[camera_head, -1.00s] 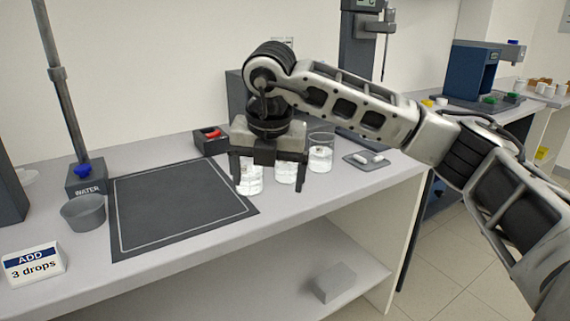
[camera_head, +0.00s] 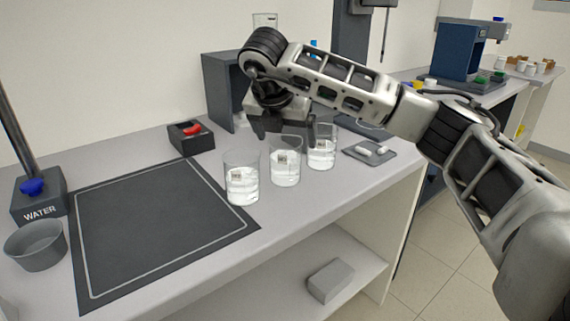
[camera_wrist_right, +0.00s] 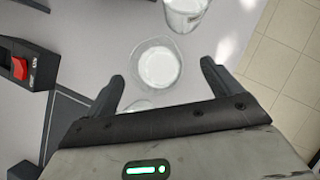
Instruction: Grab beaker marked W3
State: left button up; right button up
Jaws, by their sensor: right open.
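Each has a small pale label, too small to read, so I cannot tell which is W3. My right gripper (camera_head: 284,132) is open and empty, pointing down just behind the middle beaker. In the right wrist view its fingers (camera_wrist_right: 162,72) spread on both sides of one beaker (camera_wrist_right: 158,66), seen from above. Another beaker (camera_wrist_right: 185,14) is at the top edge. My left gripper is not in view.
A black mat (camera_head: 150,225) lies left of the beakers. A black box with a red switch (camera_head: 192,137) stands behind it. A dark open cabinet (camera_head: 222,95) stands behind my gripper. A grey tray with white pieces (camera_head: 369,152) lies right. The bench's front edge is close.

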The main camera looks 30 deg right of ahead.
jog(key=x, duration=0.4)
jog(key=p+x, duration=0.1)
jog(key=x, duration=0.1)
jog(key=shift+w+a+f, duration=0.2)
jog(key=shift+w+f, duration=0.05)
jog(key=shift+r, duration=0.1)
jog(key=c, duration=1.3)
